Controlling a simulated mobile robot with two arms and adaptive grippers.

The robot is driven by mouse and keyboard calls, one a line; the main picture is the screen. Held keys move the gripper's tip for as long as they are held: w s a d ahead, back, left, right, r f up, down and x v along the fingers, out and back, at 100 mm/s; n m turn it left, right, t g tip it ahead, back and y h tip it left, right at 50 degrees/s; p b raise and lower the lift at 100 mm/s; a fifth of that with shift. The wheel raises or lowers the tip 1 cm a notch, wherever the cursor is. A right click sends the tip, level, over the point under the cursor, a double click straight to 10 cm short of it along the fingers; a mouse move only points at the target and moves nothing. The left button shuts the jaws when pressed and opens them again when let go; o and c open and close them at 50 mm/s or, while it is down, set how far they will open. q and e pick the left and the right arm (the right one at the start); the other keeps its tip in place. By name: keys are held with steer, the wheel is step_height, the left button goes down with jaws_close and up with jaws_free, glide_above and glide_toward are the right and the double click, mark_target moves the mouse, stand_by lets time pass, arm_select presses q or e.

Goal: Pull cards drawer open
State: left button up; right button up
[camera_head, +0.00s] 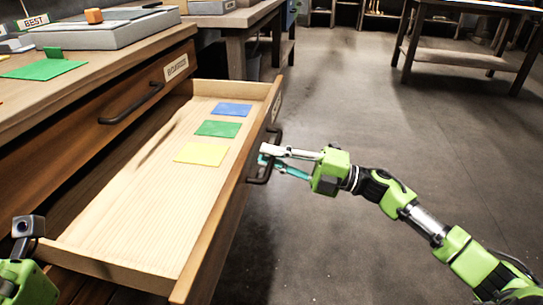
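The cards drawer (125,218) stands pulled out from the wooden cabinet. Blue (232,110), green (218,129) and yellow (202,154) cards lie flat inside it. Its dark handle (267,172) is on the front panel. My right gripper (264,155) is at this handle, with its pale and teal fingers close together around the bar; it looks shut on it. Part of my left arm shows at the bottom left; its fingertips are out of view.
Above is another drawer, shut, with a dark handle (131,104) and a label (176,67). The worktop holds a green mat (43,69), a grey slab (105,32) and an orange block (93,16). The floor (340,90) right of the drawer is clear; a table (470,60) stands farther back.

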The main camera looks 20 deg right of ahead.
steer(key=shift+d, duration=0.1)
steer(key=v, duration=1.2)
